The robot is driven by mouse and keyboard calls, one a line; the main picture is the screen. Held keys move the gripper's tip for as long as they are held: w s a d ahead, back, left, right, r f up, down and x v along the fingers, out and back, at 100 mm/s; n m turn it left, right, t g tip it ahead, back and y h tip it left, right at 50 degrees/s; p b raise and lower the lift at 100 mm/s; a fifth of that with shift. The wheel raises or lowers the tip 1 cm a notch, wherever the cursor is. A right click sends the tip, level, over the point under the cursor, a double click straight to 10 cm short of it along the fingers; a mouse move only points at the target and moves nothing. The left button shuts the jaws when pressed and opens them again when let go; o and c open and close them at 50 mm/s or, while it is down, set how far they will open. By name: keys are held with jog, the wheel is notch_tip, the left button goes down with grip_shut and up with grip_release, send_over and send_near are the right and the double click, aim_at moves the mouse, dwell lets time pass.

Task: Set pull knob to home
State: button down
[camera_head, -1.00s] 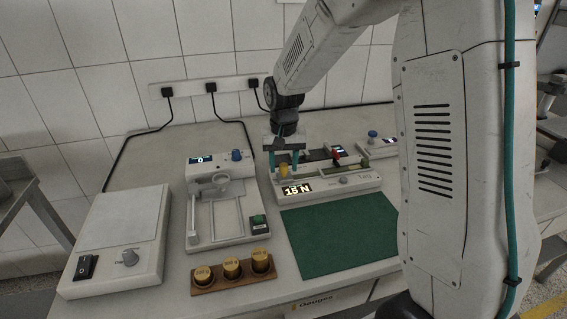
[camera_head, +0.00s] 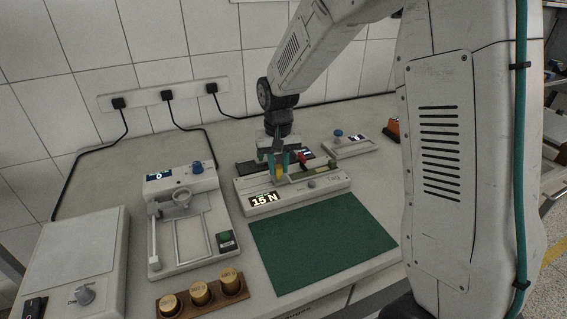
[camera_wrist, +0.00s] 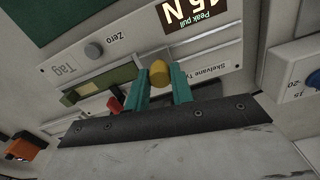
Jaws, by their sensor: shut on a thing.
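The pull knob (camera_head: 280,172) is a yellow knob on the low white pull tester (camera_head: 300,194), whose peak-pull display (camera_head: 263,199) reads 15 N. My gripper (camera_head: 279,166) has its teal fingers on both sides of the knob and is shut on it. In the wrist view the knob (camera_wrist: 160,73) sits between the fingertips (camera_wrist: 160,84). A red lever (camera_head: 300,157) stands on the tester to the right of the knob, near a green strip (camera_wrist: 98,87). The tester's far side is partly hidden behind my gripper.
A white device with a blue knob (camera_head: 197,167) and green button (camera_head: 224,236) stands left of the tester. Brass weights (camera_head: 200,292) sit in a wooden rack in front. A clear green mat (camera_head: 322,240) lies before the tester. Another small device (camera_head: 350,144) stands behind right.

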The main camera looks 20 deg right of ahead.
aim_at(280, 166)
jog(key=shift+d, duration=0.15)
jog(key=c, duration=1.6)
grip_release()
jog(key=o, duration=0.4)
jog(key=shift+d, duration=0.25)
jog(key=shift+a, duration=0.15)
jog(key=shift+r, duration=0.25)
notch_tip(280, 166, up, 7)
jog(key=shift+r, duration=0.15)
